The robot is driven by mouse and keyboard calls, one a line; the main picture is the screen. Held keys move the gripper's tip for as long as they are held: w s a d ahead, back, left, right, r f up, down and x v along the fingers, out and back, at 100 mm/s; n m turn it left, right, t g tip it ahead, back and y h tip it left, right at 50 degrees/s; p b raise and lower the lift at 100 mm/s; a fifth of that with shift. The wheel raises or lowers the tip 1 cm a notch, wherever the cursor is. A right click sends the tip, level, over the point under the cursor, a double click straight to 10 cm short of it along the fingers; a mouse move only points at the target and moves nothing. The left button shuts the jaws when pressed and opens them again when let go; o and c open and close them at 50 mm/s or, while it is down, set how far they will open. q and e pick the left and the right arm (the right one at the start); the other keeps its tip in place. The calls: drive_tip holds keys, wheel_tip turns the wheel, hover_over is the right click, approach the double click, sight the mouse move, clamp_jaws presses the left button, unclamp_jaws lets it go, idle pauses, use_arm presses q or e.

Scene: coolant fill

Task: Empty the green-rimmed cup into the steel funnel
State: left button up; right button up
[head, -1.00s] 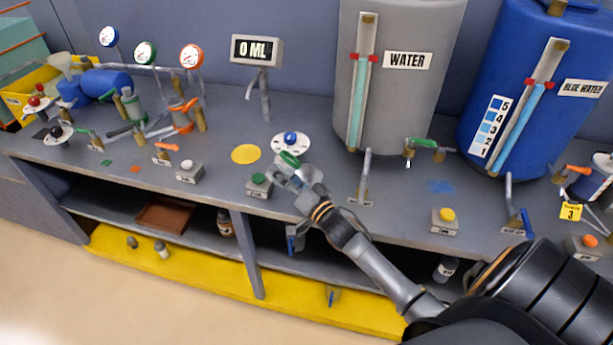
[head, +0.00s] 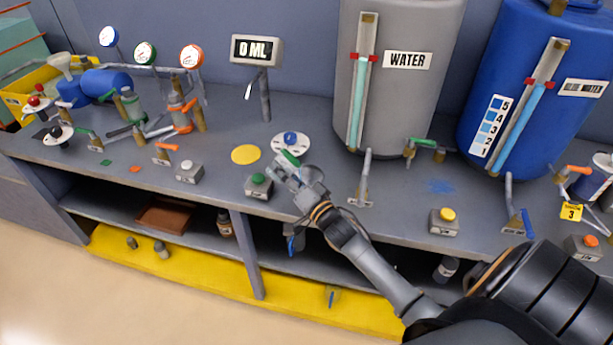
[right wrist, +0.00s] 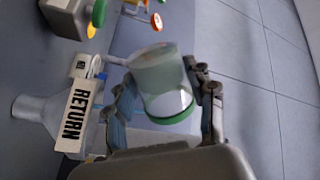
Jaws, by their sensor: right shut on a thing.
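My right gripper (head: 288,168) is over the front of the counter, beside the green button. It is shut on a clear cup with a green rim (right wrist: 168,117), which sits between the two fingers in the right wrist view. The cup's rim also shows as a green patch in the head view (head: 288,158). I cannot tell how much liquid is in it. A grey funnel (right wrist: 35,112) is left of the cup in the right wrist view, apart from it, beside a RETURN label (right wrist: 76,116). I cannot make out this funnel in the head view. My left gripper is not in view.
Behind the gripper are a white disc with a blue knob (head: 291,140), a yellow spot (head: 245,154) and a display reading 0 ML (head: 257,50). A grey WATER tank (head: 400,100) and a blue tank (head: 495,80) stand to the right. Button boxes line the front edge.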

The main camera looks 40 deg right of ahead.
drive_tip(key=shift+f+m+b, duration=0.3)
drive_tip(key=shift+m+b, duration=0.5)
drive_tip(key=shift+m, duration=0.3)
idle(0.4)
drive_tip(key=shift+r+m+h, duration=0.4)
drive_tip(key=shift+m, duration=0.6)
idle(0.3)
drive_tip(key=shift+d+r+m+t+h+p, duration=0.15)
drive_tip(key=shift+d+r+m+p, duration=0.1)
drive_tip(key=shift+d+m, duration=0.2)
drive_tip(key=shift+d+r+m+t+h+p, duration=0.15)
drive_tip(key=shift+d+m+p, duration=0.15)
drive_tip(key=shift+m, duration=0.25)
idle(0.4)
drive_tip(key=shift+d+f+m, duration=0.15)
drive_tip(key=shift+f+m, duration=0.3)
drive_tip(key=shift+m, duration=0.55)
idle(0.4)
